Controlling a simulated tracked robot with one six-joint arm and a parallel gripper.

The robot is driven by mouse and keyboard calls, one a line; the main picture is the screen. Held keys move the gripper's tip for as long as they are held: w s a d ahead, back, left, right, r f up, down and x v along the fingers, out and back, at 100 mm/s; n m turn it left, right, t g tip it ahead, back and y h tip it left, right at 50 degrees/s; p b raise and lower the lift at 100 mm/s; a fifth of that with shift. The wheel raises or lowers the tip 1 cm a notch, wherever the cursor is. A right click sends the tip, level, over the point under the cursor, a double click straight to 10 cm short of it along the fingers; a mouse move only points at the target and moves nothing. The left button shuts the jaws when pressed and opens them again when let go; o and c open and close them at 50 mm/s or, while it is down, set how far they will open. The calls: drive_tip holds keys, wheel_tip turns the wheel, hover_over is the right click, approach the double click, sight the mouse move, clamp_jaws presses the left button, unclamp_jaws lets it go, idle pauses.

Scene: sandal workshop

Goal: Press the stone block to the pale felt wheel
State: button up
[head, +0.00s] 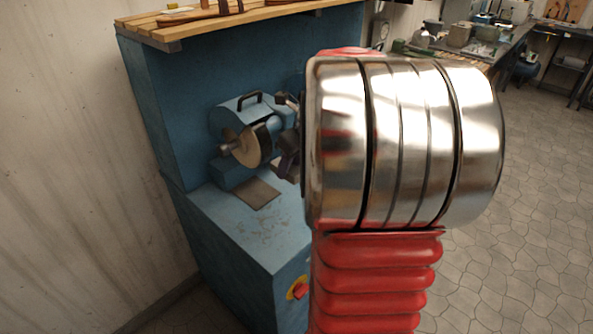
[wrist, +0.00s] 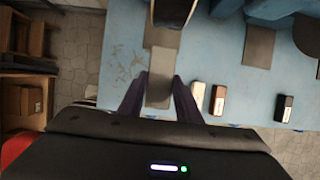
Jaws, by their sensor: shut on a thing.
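My gripper (wrist: 158,82) is shut on the stone block (wrist: 158,92), a grey-brown piece held between two dark fingers in the wrist view. In the head view my gripper (head: 287,162) is mostly hidden behind my own wrist. The pale felt wheel (head: 243,148) is a tan disc on the blue machine's spindle, left of my gripper. In the wrist view a dark wheel edge with a pale underside (wrist: 174,12) shows at the top, ahead of the block. A gap shows between them in that picture; the head view does not show any contact.
The blue machine (head: 240,115) stands on a blue bench (head: 240,225) with a flat grey pad (head: 256,193). A wooden shelf (head: 200,25) hangs above. The red switch (head: 299,290) is on the bench front.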

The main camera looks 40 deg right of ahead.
sight(300, 178)
drive_tip(key=shift+w+r, duration=0.2)
drive_tip(key=shift+w, duration=0.65)
drive_tip(key=shift+w+r, duration=0.1)
drive_tip(key=shift+w, duration=0.4)
idle(0.6)
drive_tip(key=shift+w+r, duration=0.2)
idle(2.5)
drive_tip(key=shift+s+f, duration=0.1)
drive_tip(key=shift+s, duration=0.05)
idle(0.7)
drive_tip(key=shift+s+f, duration=0.3)
drive_tip(key=shift+s, duration=0.85)
drive_tip(key=shift+s+f, duration=0.3)
drive_tip(key=shift+s, duration=0.85)
drive_tip(key=shift+s+f, duration=0.3)
drive_tip(key=shift+s, duration=0.85)
